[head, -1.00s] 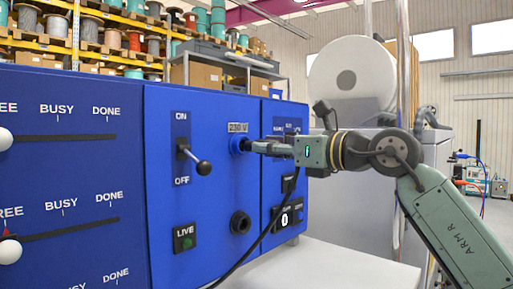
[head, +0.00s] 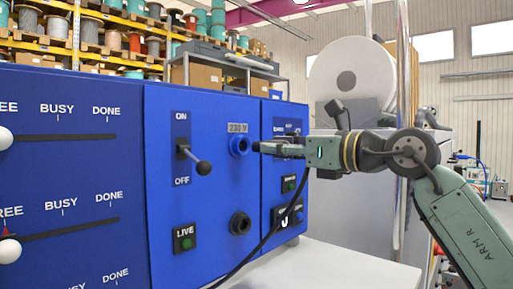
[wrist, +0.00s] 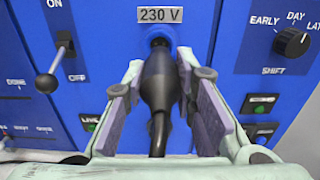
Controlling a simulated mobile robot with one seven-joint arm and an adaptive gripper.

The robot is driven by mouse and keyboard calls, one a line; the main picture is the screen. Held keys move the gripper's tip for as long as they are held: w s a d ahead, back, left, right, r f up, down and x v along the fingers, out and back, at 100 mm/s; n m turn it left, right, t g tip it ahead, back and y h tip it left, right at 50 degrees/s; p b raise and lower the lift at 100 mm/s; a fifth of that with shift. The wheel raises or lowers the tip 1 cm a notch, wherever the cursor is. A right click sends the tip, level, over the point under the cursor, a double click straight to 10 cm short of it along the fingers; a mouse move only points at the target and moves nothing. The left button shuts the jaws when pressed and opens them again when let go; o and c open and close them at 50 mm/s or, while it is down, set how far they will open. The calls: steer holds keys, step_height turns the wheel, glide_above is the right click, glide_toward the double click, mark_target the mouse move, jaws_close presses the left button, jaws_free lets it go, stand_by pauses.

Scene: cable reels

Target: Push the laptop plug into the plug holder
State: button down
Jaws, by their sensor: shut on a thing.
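My gripper (head: 284,150) is shut on the black laptop plug (head: 261,147), whose tip points left at the panel. In the wrist view the plug (wrist: 159,82) lies between both fingers, with its cable running down towards me. A blue round socket (head: 240,146) under the "230 V" label faces the plug. In the head view a small gap shows between plug tip and socket. In the wrist view the plug overlaps the socket (wrist: 161,35). A dark round fitting (head: 240,223) sits lower on the panel; no label names either one as the plug holder.
The blue panel (head: 215,100) carries an ON/OFF lever (head: 199,163), a green LIVE lamp (head: 187,243) and a shift knob (wrist: 291,42). The black cable (head: 262,243) hangs in front of the panel. A pale bench top (head: 345,270) lies below, with free room in front.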

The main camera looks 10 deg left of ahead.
steer(key=v, duration=0.6)
stand_by(0.7)
